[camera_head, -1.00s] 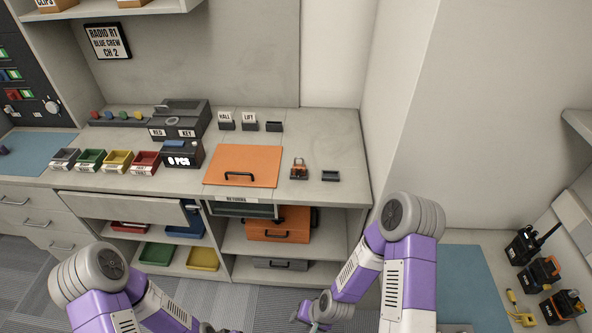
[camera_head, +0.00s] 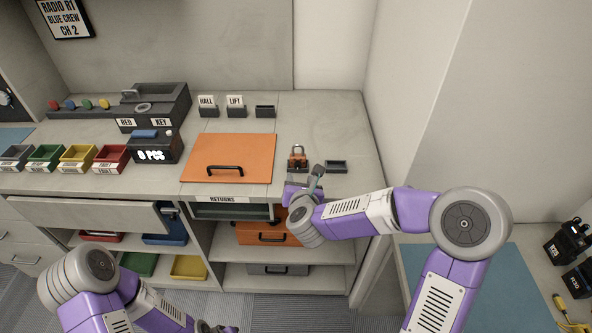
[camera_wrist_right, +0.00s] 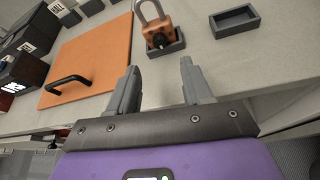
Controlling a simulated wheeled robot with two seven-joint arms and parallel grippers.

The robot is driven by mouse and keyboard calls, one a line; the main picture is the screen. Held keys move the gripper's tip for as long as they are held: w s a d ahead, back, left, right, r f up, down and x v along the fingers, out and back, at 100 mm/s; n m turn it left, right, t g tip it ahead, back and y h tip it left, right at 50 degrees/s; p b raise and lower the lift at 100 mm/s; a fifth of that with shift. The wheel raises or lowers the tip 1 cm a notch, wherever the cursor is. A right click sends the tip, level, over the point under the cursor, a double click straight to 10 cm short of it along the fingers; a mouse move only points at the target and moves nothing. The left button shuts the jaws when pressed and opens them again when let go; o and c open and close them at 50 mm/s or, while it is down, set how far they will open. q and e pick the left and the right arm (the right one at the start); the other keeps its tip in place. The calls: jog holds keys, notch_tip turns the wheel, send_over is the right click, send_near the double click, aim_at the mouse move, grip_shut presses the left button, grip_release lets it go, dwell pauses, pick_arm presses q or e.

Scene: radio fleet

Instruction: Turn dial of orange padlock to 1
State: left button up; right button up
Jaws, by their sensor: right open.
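The orange padlock (camera_head: 297,157) stands upright on the counter, to the right of the orange panel. In the right wrist view the padlock (camera_wrist_right: 157,30) shows a grey shackle and a dark round dial on its front, and sits in a small dark tray (camera_wrist_right: 177,47). The digits on the dial are too small to read. My right gripper (camera_head: 312,178) is just in front of the padlock, open and empty. In the right wrist view its two fingers (camera_wrist_right: 158,85) point toward the padlock, apart from it. My left gripper (camera_head: 215,327) is low at the bottom edge, its fingers unclear.
An orange panel with a black handle (camera_head: 228,158) lies left of the padlock. An empty dark tray (camera_head: 336,166) is to its right. HALL and LIFT holders (camera_head: 236,107) stand behind.

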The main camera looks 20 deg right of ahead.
aim_at(298, 166)
jog(key=shift+w+d, duration=0.1)
jog(key=shift+w, duration=0.2)
jog(key=x, duration=0.6)
jog(key=shift+w+f, duration=0.1)
jog(key=shift+w, duration=0.3)
grip_shut()
